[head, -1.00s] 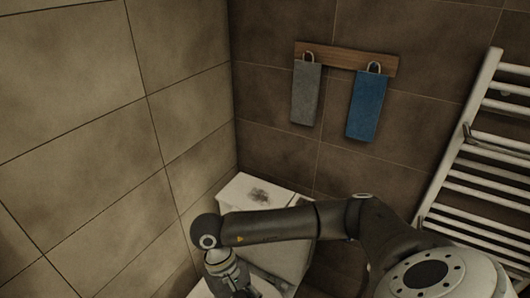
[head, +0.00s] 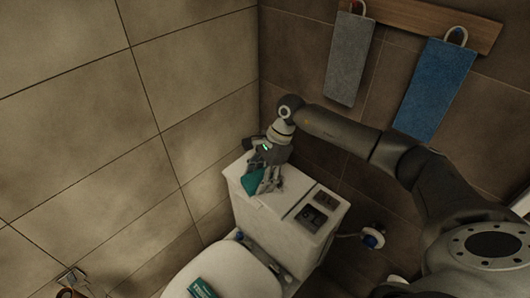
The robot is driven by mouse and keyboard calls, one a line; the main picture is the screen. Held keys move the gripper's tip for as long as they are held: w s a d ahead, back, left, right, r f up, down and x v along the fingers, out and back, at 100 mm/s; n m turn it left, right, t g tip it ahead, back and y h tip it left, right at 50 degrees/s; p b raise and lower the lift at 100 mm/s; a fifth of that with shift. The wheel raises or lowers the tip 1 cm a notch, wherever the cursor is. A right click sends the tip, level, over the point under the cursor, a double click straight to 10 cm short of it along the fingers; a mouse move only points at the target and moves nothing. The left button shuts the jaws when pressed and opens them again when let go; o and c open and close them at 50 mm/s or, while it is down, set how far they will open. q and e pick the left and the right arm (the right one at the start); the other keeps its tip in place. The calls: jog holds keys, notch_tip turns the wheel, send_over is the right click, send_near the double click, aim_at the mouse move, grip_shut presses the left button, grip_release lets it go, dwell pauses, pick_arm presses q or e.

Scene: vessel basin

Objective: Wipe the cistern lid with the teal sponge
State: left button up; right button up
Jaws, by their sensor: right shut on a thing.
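The white cistern lid (head: 284,207) is the top of the toilet tank in the corner. The teal sponge (head: 251,183) is at the lid's left part. My right gripper (head: 264,183) points down over the lid and is shut on the sponge, hiding part of it. The sponge appears to be at the lid's surface, but I cannot tell if it touches. Two dark squarish patches (head: 313,217) show on the lid's right part; I cannot tell what they are. My left gripper is not in view.
The closed toilet seat (head: 236,268) is below the cistern, with a small teal packet (head: 202,288) on it. Tiled walls stand close on the left and behind. A grey towel (head: 349,59) and a blue towel (head: 435,90) hang from a wooden rail (head: 420,16). A valve (head: 373,237) is right of the tank.

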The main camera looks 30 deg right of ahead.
jog(key=w+d+m+t, duration=0.1)
jog(key=w+d+m, duration=0.1)
jog(key=w+d+m+t+b, duration=0.1)
jog(key=w+d+m, duration=0.1)
jog(key=w+m, duration=0.1)
jog(key=w+d+m+t+h+b, duration=0.1)
jog(key=w+d+m, duration=0.1)
jog(key=w+m, duration=0.1)
jog(key=shift+f+b, duration=1.5)
jog(key=shift+f, duration=0.85)
jog(key=shift+f+b, duration=0.75)
jog(key=shift+f, duration=0.2)
